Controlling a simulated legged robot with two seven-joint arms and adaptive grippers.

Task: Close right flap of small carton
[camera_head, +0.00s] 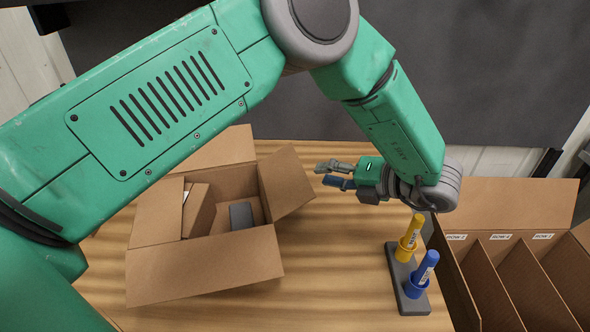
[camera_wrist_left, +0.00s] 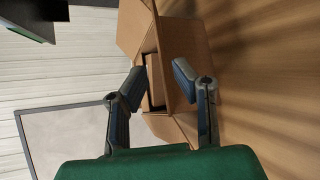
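The small carton (camera_head: 186,240) stands open on the wooden table, left of centre in the head view. Its right flap (camera_head: 286,183) stands out to the right, tilted outward. Its near flap (camera_head: 204,267) and far flap (camera_head: 215,150) are also folded out. A small brown box (camera_head: 199,208) and a dark grey block (camera_head: 241,216) lie inside. My left gripper (camera_head: 333,174) is just right of the right flap, apart from it, fingers pointing left. In the left wrist view its fingers (camera_wrist_left: 155,92) are spread with the carton (camera_wrist_left: 151,70) beyond them. My right gripper is out of view.
A grey stand (camera_head: 407,281) holds a yellow tube (camera_head: 411,233) and a blue tube (camera_head: 424,269) right of the carton. A large divided box (camera_head: 505,261) with labelled rows is at the right. Bare table (camera_head: 335,262) lies between carton and stand.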

